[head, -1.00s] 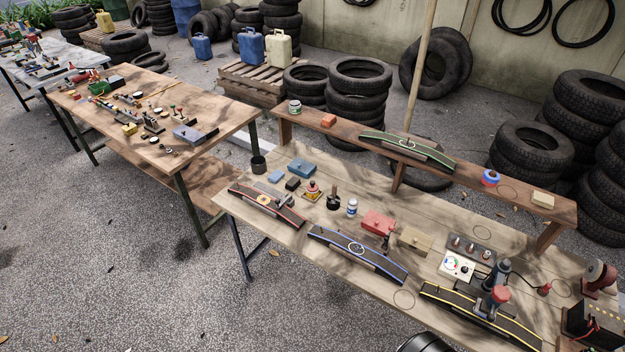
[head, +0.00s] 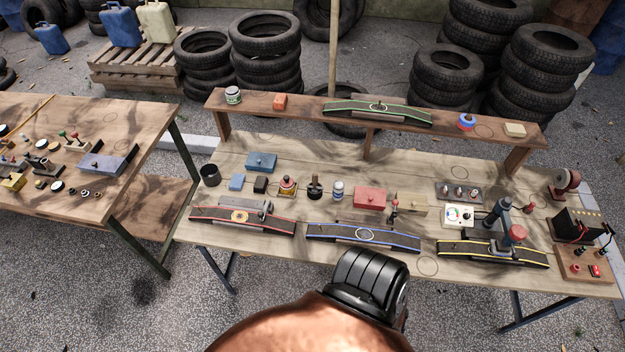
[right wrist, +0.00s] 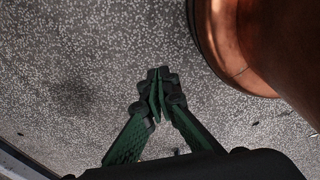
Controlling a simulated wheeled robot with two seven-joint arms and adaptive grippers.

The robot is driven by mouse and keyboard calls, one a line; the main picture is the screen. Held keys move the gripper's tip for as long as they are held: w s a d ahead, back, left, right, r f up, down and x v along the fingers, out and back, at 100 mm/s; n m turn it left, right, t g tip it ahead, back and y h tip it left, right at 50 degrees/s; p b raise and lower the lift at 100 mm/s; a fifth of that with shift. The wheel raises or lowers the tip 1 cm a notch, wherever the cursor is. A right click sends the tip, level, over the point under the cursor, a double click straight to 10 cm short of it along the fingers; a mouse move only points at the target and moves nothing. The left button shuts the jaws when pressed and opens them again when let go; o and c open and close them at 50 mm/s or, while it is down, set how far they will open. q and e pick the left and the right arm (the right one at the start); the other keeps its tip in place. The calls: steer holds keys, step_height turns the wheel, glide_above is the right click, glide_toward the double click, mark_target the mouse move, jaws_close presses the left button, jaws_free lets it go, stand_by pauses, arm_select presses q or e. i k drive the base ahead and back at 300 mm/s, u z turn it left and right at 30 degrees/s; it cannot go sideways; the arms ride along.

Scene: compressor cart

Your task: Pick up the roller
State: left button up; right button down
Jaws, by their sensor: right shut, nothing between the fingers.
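I cannot tell for certain which small object is the roller. A small grey cylindrical piece (head: 266,207) sits on the red-edged ramp (head: 215,213), and a small upright tool with a reddish top (head: 394,209) stands behind the blue-edged ramp (head: 330,232). A dark knobbed object (head: 314,187) stands between them on the bench (head: 300,262). My right gripper (right wrist: 158,76) is shut and empty in the right wrist view, with only grey ground beyond it. No gripper shows in the head view, only a copper and black part of my arm at the bottom. My left gripper is not in view.
A raised shelf (head: 300,115) runs along the bench's back with a green-edged ramp (head: 345,107). A yellow-edged ramp (head: 530,258), a drill-like tool (head: 500,215) and a dark box (head: 577,228) crowd the right. Another table (head: 130,120) stands left. Tyre stacks (head: 265,60) stand behind.

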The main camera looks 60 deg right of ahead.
mark_target(314, 177)
steer(key=z, duration=1.7)
